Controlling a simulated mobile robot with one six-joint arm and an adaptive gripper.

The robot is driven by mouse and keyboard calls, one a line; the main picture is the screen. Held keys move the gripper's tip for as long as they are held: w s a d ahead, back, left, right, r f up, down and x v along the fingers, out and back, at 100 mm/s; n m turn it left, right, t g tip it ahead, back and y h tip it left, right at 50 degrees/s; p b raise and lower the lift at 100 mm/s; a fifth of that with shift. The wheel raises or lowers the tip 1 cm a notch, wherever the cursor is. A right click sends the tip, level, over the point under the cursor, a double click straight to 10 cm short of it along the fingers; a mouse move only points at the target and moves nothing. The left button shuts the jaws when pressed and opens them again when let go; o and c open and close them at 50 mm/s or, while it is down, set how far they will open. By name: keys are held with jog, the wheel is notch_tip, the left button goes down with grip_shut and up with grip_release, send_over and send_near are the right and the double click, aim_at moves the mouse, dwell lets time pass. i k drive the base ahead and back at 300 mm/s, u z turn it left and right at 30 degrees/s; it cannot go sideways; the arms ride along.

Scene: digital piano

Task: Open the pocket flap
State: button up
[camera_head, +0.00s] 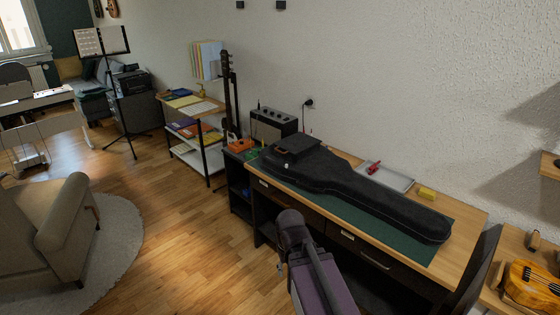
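A black gig bag (345,183) lies flat on the green mat on the desk, its wide body at the left and its narrow neck end pointing right. A raised black pocket (291,148) sits on the wide body. Its flap (295,143) appears to lie down over the pocket, but its edge is too dark and small to make out well. My arm rises from the bottom middle, in front of the desk and apart from the bag. I cannot make out any gripper fingers on it.
The wooden desk (468,219) carries a green mat (425,258), a grey tray (396,181) with a red item, and a yellow block (427,193). A black amplifier (273,123) stands behind the bag's left end. A ukulele (533,284) lies at the lower right.

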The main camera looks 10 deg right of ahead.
aim_at(295, 145)
jog(key=u, duration=0.1)
jog(key=i, duration=1.4)
jog(key=z, duration=0.55)
